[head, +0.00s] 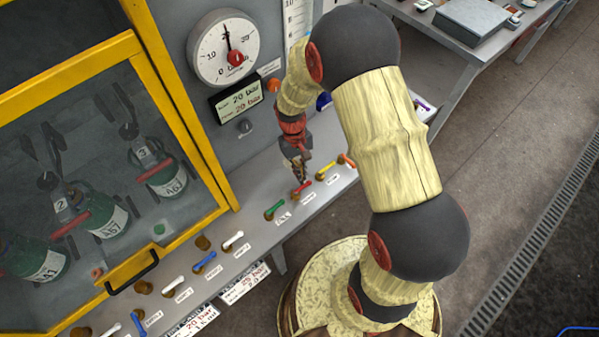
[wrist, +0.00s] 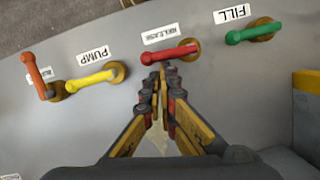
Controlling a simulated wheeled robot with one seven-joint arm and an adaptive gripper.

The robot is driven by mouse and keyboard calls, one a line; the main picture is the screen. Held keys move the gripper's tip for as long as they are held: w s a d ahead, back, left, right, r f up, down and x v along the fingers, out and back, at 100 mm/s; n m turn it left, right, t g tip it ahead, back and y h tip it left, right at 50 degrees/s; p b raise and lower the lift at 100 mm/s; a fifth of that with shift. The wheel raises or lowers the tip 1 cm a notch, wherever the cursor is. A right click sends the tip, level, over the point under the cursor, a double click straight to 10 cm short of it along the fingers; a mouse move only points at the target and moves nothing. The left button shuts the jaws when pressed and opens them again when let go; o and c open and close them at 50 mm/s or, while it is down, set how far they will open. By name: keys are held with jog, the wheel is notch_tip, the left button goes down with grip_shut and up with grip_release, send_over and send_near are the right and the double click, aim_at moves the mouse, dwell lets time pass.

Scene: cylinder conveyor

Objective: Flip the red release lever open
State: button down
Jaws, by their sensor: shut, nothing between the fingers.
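The red release lever (wrist: 169,55) sits on the grey panel in the wrist view, on a brass pivot at its right end and under a white RELEASE label (wrist: 165,33). In the head view the red lever (head: 302,187) is just below my gripper (head: 299,176). My gripper is shut and empty; its fingertips (wrist: 157,70) are close to the lever's left part in the wrist view. I cannot tell whether they touch it.
The green FILL lever (wrist: 249,35) and yellow PUMP lever (wrist: 92,82) flank the red one. An orange lever (wrist: 36,70) is farther left. A yellow-framed cabinet (head: 180,100) with green cylinders and a pressure gauge (head: 224,48) stand behind the panel.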

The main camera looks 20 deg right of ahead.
jog(key=m, duration=0.1)
jog(key=s+d+m+p, duration=0.1)
jog(key=m+p, duration=0.1)
jog(key=shift+s+d+r+m+y, duration=0.1)
jog(key=shift+s+d+m+y, duration=0.05)
jog(key=shift+s+m+y, duration=0.2)
jog(key=s+m+p, duration=0.1)
jog(key=m, duration=0.1)
jog(key=s+m+y+p, duration=0.1)
jog(key=m, duration=0.1)
jog(key=shift+d+m, duration=0.25)
jog(key=shift+d, duration=0.1)
jog(key=m, duration=0.1)
jog(key=s+m+t+y+p, duration=0.1)
jog(key=m, duration=0.1)
jog(key=shift+s, duration=0.25)
jog(key=m, duration=0.1)
jog(key=s+m+p, duration=0.1)
jog(key=m, duration=0.1)
jog(key=shift+s+a+t, duration=0.2)
jog(key=shift+s+t, duration=0.05)
jog(key=shift+t, duration=0.05)
jog(key=shift+s+a, duration=0.1)
jog(key=shift+s, duration=0.05)
jog(key=shift+s+a, duration=0.1)
jog(key=shift+s, duration=0.05)
jog(key=p+v, duration=0.8)
jog(key=v, duration=0.1)
jog(key=shift+r+p, duration=0.4)
